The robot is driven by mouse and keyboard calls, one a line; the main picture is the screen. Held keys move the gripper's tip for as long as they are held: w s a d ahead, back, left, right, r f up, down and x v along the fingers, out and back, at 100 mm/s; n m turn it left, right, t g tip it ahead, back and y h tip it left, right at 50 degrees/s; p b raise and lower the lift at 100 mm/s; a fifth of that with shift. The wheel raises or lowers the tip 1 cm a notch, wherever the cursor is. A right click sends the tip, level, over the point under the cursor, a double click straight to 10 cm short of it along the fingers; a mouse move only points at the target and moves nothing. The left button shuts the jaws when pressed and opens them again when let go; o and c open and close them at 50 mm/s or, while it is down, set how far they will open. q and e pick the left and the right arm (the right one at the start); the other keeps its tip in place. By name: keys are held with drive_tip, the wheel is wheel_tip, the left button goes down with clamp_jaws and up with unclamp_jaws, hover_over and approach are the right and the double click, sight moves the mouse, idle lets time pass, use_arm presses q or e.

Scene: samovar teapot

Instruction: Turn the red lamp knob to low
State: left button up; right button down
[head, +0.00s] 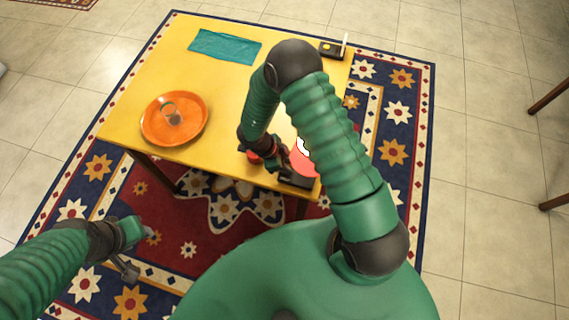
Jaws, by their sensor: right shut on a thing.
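The red lamp (304,165) stands at the near right corner of the yellow table (226,83), partly hidden behind my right arm. Its white top shows beside the arm. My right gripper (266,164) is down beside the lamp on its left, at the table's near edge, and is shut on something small. A small red part (254,157) shows at its jaws. The knob itself is largely hidden by the gripper, so its setting cannot be read. My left gripper (138,252) hangs low at the left, off the table, open and empty.
An orange plate (154,131) with a small glass (173,117) stands on the table's left. A teal cloth (225,47) lies at the back. A small dark box (331,49) with a yellow spot stands at the far right corner. The table's middle is clear.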

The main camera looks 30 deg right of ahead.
drive_tip(key=shift+w, duration=0.1)
use_arm(q)
drive_tip(key=shift+s+d+r, duration=0.15)
drive_tip(key=shift+d+r, duration=0.05)
drive_tip(key=shift+d, duration=0.15)
drive_tip(key=shift+a, duration=0.1)
use_arm(e)
drive_tip(key=shift+a, duration=0.1)
